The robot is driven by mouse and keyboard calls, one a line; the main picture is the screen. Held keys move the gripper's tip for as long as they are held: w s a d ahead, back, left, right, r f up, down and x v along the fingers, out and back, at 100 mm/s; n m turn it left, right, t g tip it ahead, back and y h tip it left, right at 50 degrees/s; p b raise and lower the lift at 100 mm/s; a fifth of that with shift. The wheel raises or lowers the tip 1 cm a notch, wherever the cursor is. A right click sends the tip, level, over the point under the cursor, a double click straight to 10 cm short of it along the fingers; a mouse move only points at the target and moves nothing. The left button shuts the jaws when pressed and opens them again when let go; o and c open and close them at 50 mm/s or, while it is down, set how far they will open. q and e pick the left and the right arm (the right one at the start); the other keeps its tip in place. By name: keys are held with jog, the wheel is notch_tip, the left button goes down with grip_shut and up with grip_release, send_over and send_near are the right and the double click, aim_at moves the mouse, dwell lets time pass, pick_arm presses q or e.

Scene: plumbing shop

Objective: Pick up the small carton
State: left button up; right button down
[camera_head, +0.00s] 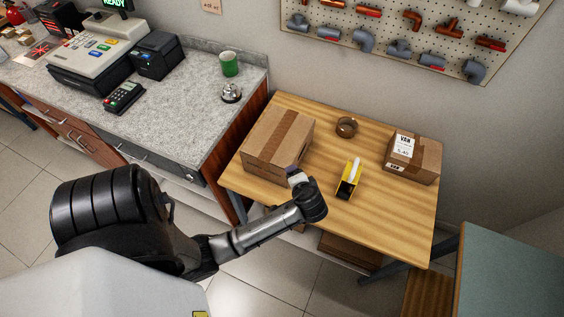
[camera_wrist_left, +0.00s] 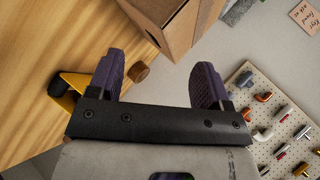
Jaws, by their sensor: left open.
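The small carton (camera_head: 412,157), brown with a white label and tape, sits on the right part of the wooden table (camera_head: 400,215). A larger carton (camera_head: 277,145) with brown tape sits on the table's left part; part of a carton (camera_wrist_left: 172,22) shows at the top of the left wrist view. My left gripper (camera_head: 296,174) is over the table's front left, just in front of the larger carton and well left of the small carton. Its purple fingers are open and empty in the left wrist view (camera_wrist_left: 159,65). My right gripper is not in view.
A yellow tape dispenser (camera_head: 349,179) stands between my left gripper and the small carton. A brown tape roll (camera_head: 346,127) lies behind it. The grey counter (camera_head: 185,105) holds a register, card terminal, green mug and bell. A pegboard (camera_head: 400,30) hangs behind the table.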

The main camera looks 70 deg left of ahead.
pick_arm(q)
jog(key=w+a+f+n+g+y+b, duration=0.1)
jog(key=w+a+f+g+y+b, duration=0.1)
jog(key=w+a+f+y+b, duration=0.45)
jog(key=g+b, duration=0.3)
jog(key=b, duration=0.5)
send_near(301, 150)
jog(key=x, duration=0.2)
jog(key=shift+n+y, duration=0.3)
jog(key=shift+y, duration=0.15)
jog(key=x, duration=0.6)
jog(key=shift+s+a+f, duration=0.1)
jog(key=shift+f, duration=0.15)
jog(key=shift+a, duration=0.5)
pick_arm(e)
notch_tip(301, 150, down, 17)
pick_arm(q)
jog(key=shift+d, duration=0.1)
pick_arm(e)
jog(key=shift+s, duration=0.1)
pick_arm(q)
jog(key=shift+c, duration=0.8)
grip_shut()
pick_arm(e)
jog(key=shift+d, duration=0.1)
